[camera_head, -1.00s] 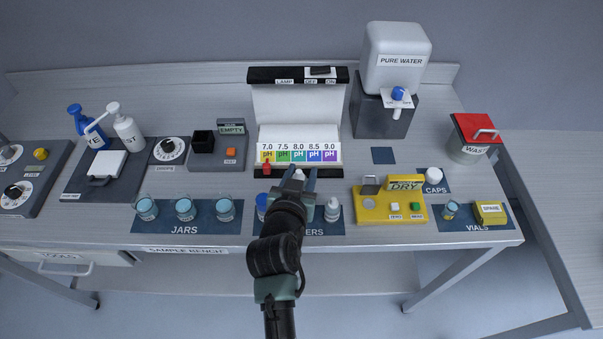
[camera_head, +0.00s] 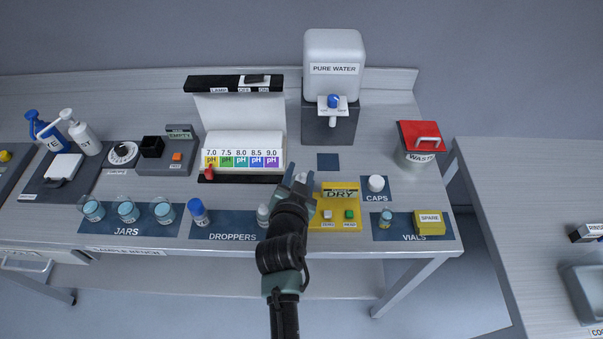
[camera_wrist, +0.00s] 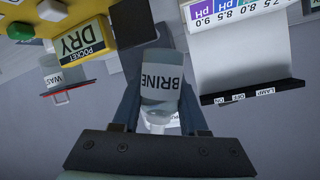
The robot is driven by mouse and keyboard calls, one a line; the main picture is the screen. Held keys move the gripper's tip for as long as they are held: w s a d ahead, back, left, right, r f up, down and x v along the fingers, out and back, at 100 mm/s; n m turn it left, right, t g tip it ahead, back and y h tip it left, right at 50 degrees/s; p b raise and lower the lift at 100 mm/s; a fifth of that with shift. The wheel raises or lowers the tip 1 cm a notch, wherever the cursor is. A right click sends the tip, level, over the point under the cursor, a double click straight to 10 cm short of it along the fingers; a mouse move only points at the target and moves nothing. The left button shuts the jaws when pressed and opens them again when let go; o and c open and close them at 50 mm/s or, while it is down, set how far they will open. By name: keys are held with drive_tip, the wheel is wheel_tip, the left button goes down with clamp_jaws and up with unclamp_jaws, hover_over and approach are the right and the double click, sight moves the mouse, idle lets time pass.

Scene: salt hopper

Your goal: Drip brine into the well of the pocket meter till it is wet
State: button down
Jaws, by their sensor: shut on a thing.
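The brine dropper bottle (camera_wrist: 160,80), labelled BRINE, is between the fingers of my gripper (camera_wrist: 160,100) in the wrist view. My gripper is shut on it. In the head view my gripper (camera_head: 298,182) is above the bench, at the left edge of the yellow pocket meter (camera_head: 347,224). The meter's display (camera_head: 340,193) reads DRY. The meter also shows at the upper left of the wrist view (camera_wrist: 98,12), apart from the bottle. In the head view my arm covers the meter's left part, and I cannot make out the well. No drip is visible.
The droppers mat (camera_head: 232,237) holds a blue-capped bottle (camera_head: 198,213) and a pale bottle (camera_head: 263,215). A pH chart stand (camera_head: 241,110) stands behind. The vials mat (camera_head: 405,236), caps mat (camera_head: 376,198) and red-lidded waste bin (camera_head: 418,155) are to the right.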

drive_tip(key=shift+a+f+b, duration=0.1)
drive_tip(key=shift+a+b, duration=0.05)
drive_tip(key=shift+b, duration=0.2)
drive_tip(key=shift+a+f+m+t+y+b, duration=0.15)
drive_tip(key=shift+f+m+t+y+b, duration=0.2)
drive_tip(key=shift+m+b, duration=0.35)
drive_tip(key=m+b, duration=0.1)
drive_tip(key=a+m+y+b, duration=0.1)
drive_tip(key=t+b, duration=0.1)
drive_tip(key=shift+w+a+f+m+y, duration=0.15)
drive_tip(key=shift+w+f+m+y, duration=0.1)
drive_tip(key=shift+m, duration=0.15)
drive_tip(key=shift+w+a+r+m+t+y+b, duration=0.2)
drive_tip(key=shift+m+t+b, duration=0.5)
drive_tip(key=shift+m+b, duration=1.1)
drive_tip(key=shift+s+a+r+m+t+y+b, duration=0.2)
drive_tip(key=shift+m+t+b, duration=0.45)
drive_tip(key=shift+m+b, duration=1.1)
drive_tip(key=shift+w+r+m+t+y+b, duration=0.1)
drive_tip(key=shift+r+m+t+y+b, duration=0.4)
drive_tip(key=shift+m+b, duration=1.25)
drive_tip(key=shift+f, duration=0.2)
